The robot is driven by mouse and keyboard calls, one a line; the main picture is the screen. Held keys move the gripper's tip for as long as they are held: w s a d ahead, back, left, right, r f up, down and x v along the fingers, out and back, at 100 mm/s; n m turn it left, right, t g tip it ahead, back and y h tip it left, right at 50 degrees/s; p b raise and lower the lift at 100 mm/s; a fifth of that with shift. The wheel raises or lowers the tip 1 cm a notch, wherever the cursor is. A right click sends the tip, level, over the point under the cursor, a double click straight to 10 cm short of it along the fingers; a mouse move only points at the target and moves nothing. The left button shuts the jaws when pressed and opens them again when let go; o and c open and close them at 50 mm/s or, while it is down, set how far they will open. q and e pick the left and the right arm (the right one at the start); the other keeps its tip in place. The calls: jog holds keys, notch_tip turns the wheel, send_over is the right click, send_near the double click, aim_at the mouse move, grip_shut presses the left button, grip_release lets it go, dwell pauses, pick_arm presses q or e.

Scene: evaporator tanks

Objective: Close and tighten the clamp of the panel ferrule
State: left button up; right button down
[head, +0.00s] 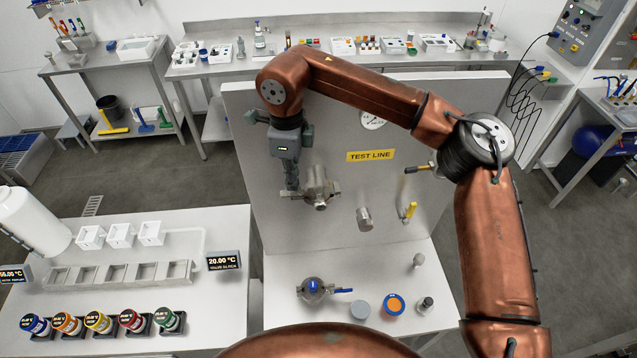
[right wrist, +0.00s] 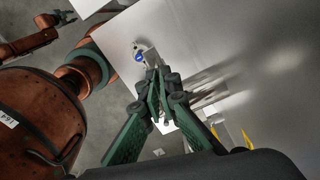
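The panel ferrule with its metal clamp (head: 320,188) sticks out from the grey upright panel in the head view. My right gripper (head: 291,187) points down at the left end of the clamp. In the right wrist view, its green fingers (right wrist: 158,84) come together at the tips, close against a metal piece (right wrist: 150,57) of the fitting. I cannot tell whether a thin part is pinched between them. The clamp's closure is too small to read. My left gripper (right wrist: 62,18) shows only small at the upper left of the right wrist view, its fingers unclear.
A metal stub (head: 364,218), a yellow-handled valve (head: 409,211) and a gauge (head: 372,120) are on the panel. My right arm spans the panel's upper side.

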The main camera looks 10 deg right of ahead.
jog(key=shift+w+m, duration=0.1)
jog(key=shift+m, duration=0.8)
jog(key=shift+m, duration=0.6)
jog(key=shift+s+a+r, duration=0.1)
jog(key=shift+s+a, duration=0.05)
jog(key=shift+s, duration=0.05)
jog(key=c, duration=2)
grip_release()
jog(key=shift+w, duration=0.15)
jog(key=shift+c, duration=0.2)
jog(key=shift+m, duration=0.3)
notch_tip(320, 180, up, 12)
jog(key=shift+s, duration=0.2)
jog(key=shift+a, duration=0.1)
